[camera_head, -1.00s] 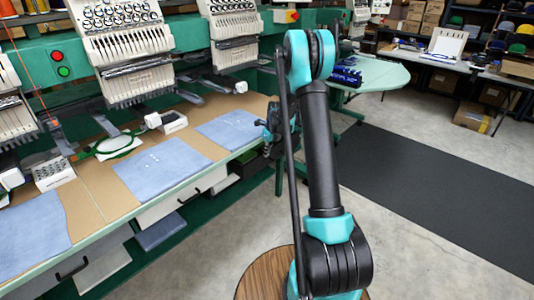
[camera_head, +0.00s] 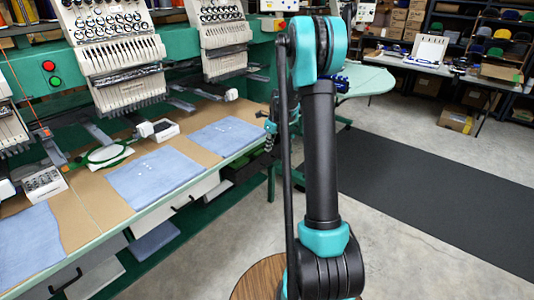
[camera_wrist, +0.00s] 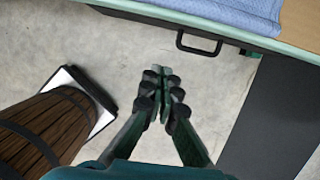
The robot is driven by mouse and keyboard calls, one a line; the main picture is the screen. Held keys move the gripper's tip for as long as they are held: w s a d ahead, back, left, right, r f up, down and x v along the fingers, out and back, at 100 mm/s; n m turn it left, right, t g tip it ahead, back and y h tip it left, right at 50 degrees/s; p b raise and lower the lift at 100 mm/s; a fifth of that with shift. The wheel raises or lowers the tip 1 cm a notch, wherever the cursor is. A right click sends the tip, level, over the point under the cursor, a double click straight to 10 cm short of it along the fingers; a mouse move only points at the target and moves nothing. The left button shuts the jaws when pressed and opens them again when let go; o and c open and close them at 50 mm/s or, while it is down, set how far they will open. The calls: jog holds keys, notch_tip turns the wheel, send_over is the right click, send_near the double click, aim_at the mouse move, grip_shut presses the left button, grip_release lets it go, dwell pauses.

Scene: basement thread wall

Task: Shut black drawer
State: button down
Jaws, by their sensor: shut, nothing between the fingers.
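In the wrist view a black drawer handle (camera_wrist: 199,42) juts out from under the table edge, with a thin dark drawer front (camera_wrist: 140,18) behind it. In the head view a dark drawer front (camera_head: 246,166) shows under the far part of the table, partly behind my arm. I cannot tell how far it stands out. My gripper (camera_wrist: 162,73) is shut and empty, over bare floor, apart from and below the handle in the wrist picture. In the head view my arm hides most of it.
The long table (camera_head: 86,203) carries blue cloths (camera_head: 155,172) under embroidery machines (camera_head: 115,50). White drawers (camera_head: 88,277) hang below it. A wooden barrel-like stool (camera_wrist: 45,125) stands at left in the wrist view. A black mat (camera_head: 430,190) covers open floor at right.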

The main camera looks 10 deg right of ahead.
jog(key=s+d+f+t+y, duration=0.3)
jog(key=s+f+t+y, duration=0.1)
jog(key=t, duration=0.1)
send_near(256, 163)
jog(key=s+f+x, duration=0.1)
jog(key=x, duration=0.4)
jog(key=shift+w+a+r, duration=0.3)
jog(key=shift+w, duration=0.3)
